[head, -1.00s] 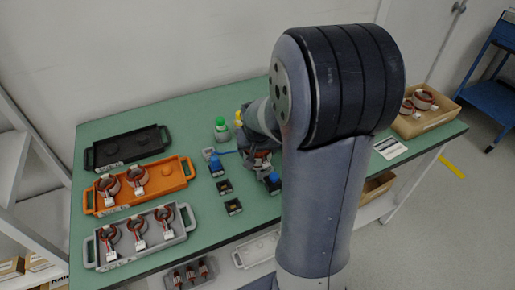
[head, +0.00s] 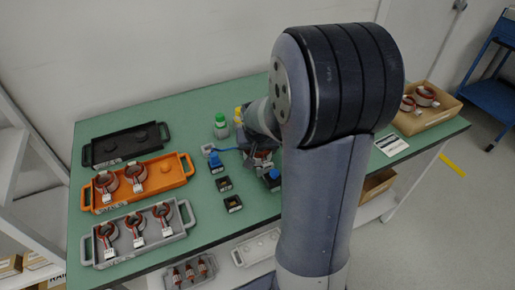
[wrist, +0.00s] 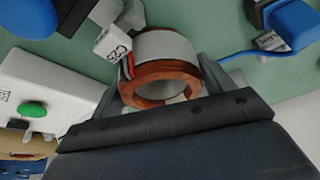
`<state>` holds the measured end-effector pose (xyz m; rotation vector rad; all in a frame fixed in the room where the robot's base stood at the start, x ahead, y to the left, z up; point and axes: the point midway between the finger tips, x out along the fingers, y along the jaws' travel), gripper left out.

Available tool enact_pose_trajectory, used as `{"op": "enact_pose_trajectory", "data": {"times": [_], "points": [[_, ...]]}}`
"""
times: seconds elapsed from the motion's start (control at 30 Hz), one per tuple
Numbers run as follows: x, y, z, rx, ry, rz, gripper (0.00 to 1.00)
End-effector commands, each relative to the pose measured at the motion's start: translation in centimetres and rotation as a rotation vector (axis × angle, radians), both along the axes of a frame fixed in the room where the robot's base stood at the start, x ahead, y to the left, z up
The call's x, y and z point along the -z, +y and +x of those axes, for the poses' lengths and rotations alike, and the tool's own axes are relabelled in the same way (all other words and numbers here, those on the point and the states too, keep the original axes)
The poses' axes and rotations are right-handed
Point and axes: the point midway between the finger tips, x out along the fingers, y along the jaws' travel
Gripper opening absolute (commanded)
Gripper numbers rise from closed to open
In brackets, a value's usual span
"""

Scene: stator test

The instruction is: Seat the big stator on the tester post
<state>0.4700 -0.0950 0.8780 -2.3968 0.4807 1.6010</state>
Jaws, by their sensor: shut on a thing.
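The big stator, a copper-wound ring with a pale outer band (wrist: 165,47), sits between the fingers of my gripper (wrist: 165,75) in the wrist view. My gripper is shut on it. Its leads and a white tag (wrist: 113,43) hang at its left side. In the head view my arm hides most of the gripper and the stator. A white box with a green button (wrist: 32,109) stands left of the gripper in the wrist view. I cannot make out the tester post or whether the stator touches it.
A black tray (head: 101,161), an orange tray (head: 178,180) with two stators and a grey tray (head: 179,233) with three stand at the left. Small black blocks (head: 224,184) lie mid-table. A carton (head: 436,116) holds stators at right. A blue cable (wrist: 240,51) runs beside the gripper.

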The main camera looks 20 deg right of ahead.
Motion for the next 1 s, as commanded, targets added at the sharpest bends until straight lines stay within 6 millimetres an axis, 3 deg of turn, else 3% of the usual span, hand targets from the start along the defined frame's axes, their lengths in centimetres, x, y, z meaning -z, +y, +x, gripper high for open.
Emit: {"op": "enact_pose_trajectory", "data": {"times": [0.8, 0.83, 1.0], "points": [[1.2, 0.0, 0.1, 0.0, -0.004, -0.001, 0.22], [1.2, 0.0, 0.1, 0.0, -0.004, -0.001, 0.79], [1.3, 0.0, 0.1, 0.0, -0.002, 0.0, 0.93]]}}
